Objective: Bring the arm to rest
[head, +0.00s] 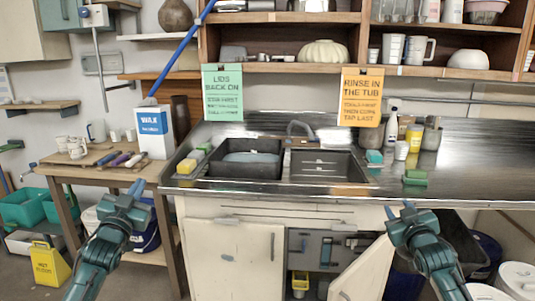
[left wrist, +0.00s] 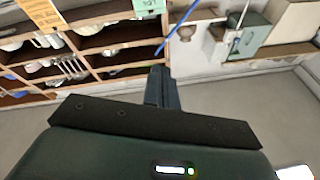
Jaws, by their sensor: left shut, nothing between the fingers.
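My left gripper (head: 131,189) is in the lower left of the head view, raised in front of the wooden side table. It is shut and empty. In the left wrist view its dark closed fingers (left wrist: 162,88) point up toward the shelves, with nothing between them. My right gripper (head: 399,208) is in the lower right of the head view, in front of the counter's front edge. I see nothing held in it, but its jaw gap is not clear. Both grippers appear apart from the furniture.
The steel counter (head: 460,155) with a two-basin sink (head: 325,166) is ahead. Below it, a cabinet door (head: 364,272) stands open near my right arm. The side table (head: 100,171) bears a wax box (head: 154,130).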

